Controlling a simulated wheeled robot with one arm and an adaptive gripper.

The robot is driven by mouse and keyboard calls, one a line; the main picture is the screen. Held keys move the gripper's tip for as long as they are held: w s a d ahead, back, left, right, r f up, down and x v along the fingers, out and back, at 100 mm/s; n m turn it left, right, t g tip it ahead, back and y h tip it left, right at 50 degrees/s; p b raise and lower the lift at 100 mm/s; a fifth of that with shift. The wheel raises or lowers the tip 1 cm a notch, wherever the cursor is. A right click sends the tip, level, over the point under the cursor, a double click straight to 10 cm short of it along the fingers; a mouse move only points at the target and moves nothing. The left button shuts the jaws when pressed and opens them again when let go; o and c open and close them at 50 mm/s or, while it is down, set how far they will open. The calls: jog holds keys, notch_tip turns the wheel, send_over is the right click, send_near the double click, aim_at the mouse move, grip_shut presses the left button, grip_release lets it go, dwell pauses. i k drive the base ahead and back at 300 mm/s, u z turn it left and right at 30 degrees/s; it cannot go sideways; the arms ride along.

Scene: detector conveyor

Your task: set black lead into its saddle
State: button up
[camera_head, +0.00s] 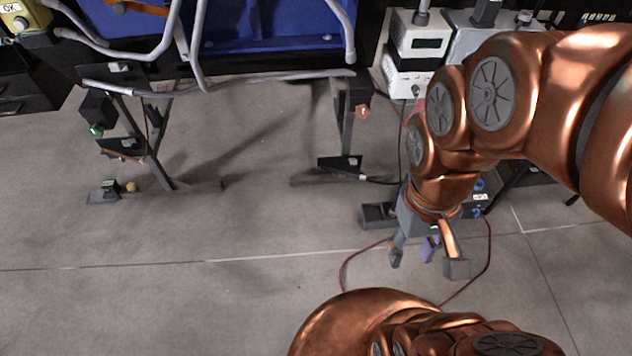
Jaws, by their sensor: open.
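A thin black lead (401,150) runs down beside my arm from the white instruments and bends left towards the foot of the conveyor stand. It is apart from my fingers, and part of it is hidden behind my arm. I cannot identify its saddle for certain. A dark block (376,215) sits just left of my gripper, partly hidden by it.
A red lead (344,268) loops on the floor around my gripper. White instruments (417,38) stand at the top right. The blue conveyor (270,28) has a grey tube rail (225,84) and legs with small fittings (110,187). The floor at lower left is clear.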

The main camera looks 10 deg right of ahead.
aim_at(361, 176)
jog(key=z, duration=1.3)
jog(key=k, duration=0.1)
jog(key=u, duration=2.1)
jog(key=i, duration=0.65)
jog(key=z, duration=0.85)
jog(key=i, duration=0.5)
jog(key=z, duration=0.55)
